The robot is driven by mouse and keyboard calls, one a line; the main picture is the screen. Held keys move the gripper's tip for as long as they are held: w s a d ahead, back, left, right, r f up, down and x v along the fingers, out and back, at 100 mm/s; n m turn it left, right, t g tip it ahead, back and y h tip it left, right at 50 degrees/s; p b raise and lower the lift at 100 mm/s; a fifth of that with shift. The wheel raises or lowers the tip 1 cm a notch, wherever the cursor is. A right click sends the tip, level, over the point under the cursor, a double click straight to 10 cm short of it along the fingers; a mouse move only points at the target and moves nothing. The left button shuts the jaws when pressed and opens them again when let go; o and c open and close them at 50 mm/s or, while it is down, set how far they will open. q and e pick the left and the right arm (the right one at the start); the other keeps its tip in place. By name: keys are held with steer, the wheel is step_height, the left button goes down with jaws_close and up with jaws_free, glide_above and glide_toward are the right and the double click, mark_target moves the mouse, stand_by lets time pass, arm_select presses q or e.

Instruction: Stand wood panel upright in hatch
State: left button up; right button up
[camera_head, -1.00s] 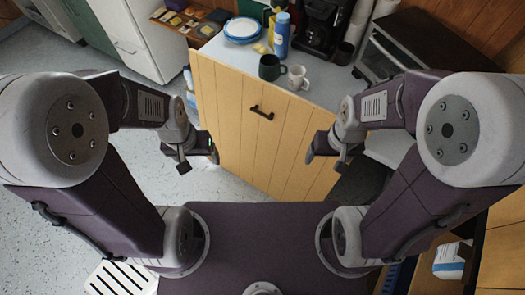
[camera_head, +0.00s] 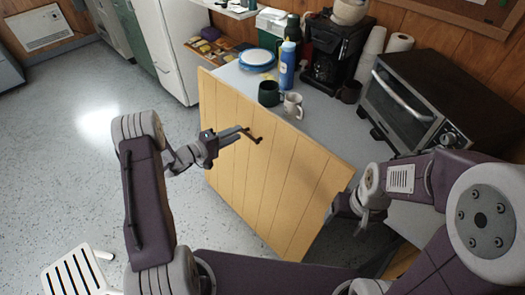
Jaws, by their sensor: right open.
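The yellow wood panel (camera_head: 235,105) has vertical plank grooves and a dark bar handle (camera_head: 256,138). It stands upright or nearly so at the front of the grey counter, its top edge slanting down to the right. My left gripper (camera_head: 238,134) is at the left end of the handle, in front of the panel's face. Whether its fingers are closed around the handle cannot be made out. My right gripper (camera_head: 344,211) is open beside the panel's right edge, partly hidden by its own arm. I cannot pick out the hatch opening.
A white slatted stool (camera_head: 77,276) stands lower left. The left floor is clear.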

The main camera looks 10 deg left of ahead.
arm_select(q)
steer(key=n+y+b, duration=0.1)
steer(key=n, duration=0.1)
glide_toward(248, 137)
steer(key=b+x, duration=0.3)
steer(key=x, duration=0.2)
steer(key=b+x, duration=0.3)
steer(key=x, duration=0.2)
steer(key=shift+w+d+f, duration=0.15)
steer(key=shift+f, duration=0.1)
steer(key=shift+w+d+r, duration=0.1)
steer(key=shift+w+r, duration=0.05)
arm_select(e)
step_height(248, 137, down, 8)
steer(key=shift+a+r, duration=0.15)
steer(key=shift+a, duration=0.2)
arm_select(q)
jaws_close()
